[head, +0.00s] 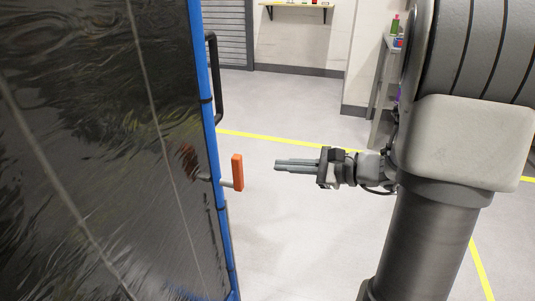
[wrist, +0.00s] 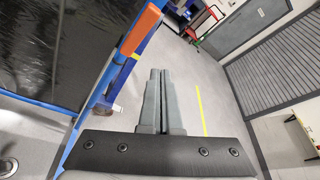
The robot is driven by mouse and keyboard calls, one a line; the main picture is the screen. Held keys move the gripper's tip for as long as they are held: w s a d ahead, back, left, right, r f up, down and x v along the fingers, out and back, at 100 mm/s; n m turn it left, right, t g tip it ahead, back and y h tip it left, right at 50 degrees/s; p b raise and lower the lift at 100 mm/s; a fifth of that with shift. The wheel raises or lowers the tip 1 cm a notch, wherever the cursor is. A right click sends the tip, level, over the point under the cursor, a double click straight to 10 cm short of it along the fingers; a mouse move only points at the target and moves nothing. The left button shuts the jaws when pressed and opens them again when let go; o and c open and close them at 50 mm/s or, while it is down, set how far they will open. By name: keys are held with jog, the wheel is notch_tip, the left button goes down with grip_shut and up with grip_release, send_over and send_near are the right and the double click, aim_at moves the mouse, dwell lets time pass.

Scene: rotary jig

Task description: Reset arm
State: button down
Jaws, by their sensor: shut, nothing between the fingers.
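My gripper (head: 279,165) is at the middle of the head view, pointing left, with its fingers together and nothing between them. In the wrist view, my gripper (wrist: 159,75) also shows with its two grey fingers side by side. An orange handle (head: 237,172) sticks out from the dark panel at the left, a short gap left of my fingertips and not touched. The orange handle (wrist: 139,30) is up and left of the fingers in the wrist view.
A dark glossy panel (head: 100,150) with a blue edge frame (head: 216,130) fills the left side. A black pull handle (head: 213,75) is higher on that frame. A shelf stand (head: 384,75) is at the back right. The grey floor (head: 280,230) below my gripper is clear.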

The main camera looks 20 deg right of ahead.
jog(key=shift+s+d, duration=0.55)
jog(key=shift+s, duration=0.2)
jog(key=shift+a, duration=0.1)
